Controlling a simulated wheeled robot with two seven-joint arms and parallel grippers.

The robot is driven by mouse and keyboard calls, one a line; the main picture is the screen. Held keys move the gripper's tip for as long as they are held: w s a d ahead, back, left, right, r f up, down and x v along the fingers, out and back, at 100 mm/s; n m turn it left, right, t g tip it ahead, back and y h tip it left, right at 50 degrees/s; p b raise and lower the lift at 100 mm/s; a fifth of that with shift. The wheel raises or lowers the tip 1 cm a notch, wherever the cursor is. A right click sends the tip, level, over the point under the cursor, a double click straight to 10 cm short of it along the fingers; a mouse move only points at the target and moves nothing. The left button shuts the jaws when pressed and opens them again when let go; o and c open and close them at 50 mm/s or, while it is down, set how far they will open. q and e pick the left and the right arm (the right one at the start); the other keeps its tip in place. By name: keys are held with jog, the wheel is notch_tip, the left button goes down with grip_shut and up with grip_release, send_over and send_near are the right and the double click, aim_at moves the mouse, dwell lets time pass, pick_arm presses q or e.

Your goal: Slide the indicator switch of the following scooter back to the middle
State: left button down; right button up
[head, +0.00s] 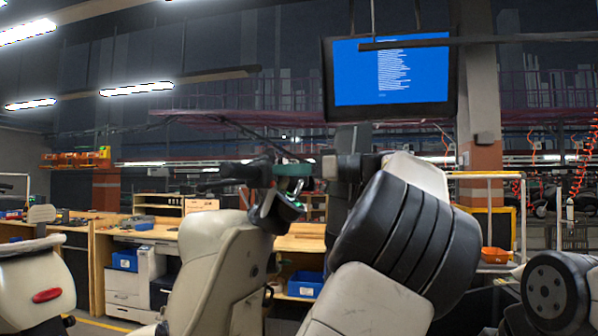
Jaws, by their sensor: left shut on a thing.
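A cream scooter (215,262) stands left of centre, its dark handlebar (245,172) and dash at the top. Green-tinted parts show around the dash. My left gripper (305,172) reaches in from the right of the handlebar, level with it, at the end of my white and black arm. It is shut at the handlebar's near end, where the indicator switch sits. The switch is too small and covered to make out, so its position cannot be told. My right gripper is not in view.
Another cream scooter with a red light (47,295) stands at the left edge. Wooden workbenches (150,232) with blue bins (125,260) stand behind. A blue screen (390,75) hangs above. An orange bin (495,255) is at the right. My arm blocks much of the centre right.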

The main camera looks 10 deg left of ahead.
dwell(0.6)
pick_arm(q)
jog(key=shift+s, duration=0.4)
jog(key=c, duration=1.4)
grip_release()
jog(key=s+d, duration=0.1)
jog(key=d, duration=0.6)
jog(key=shift+d, duration=0.4)
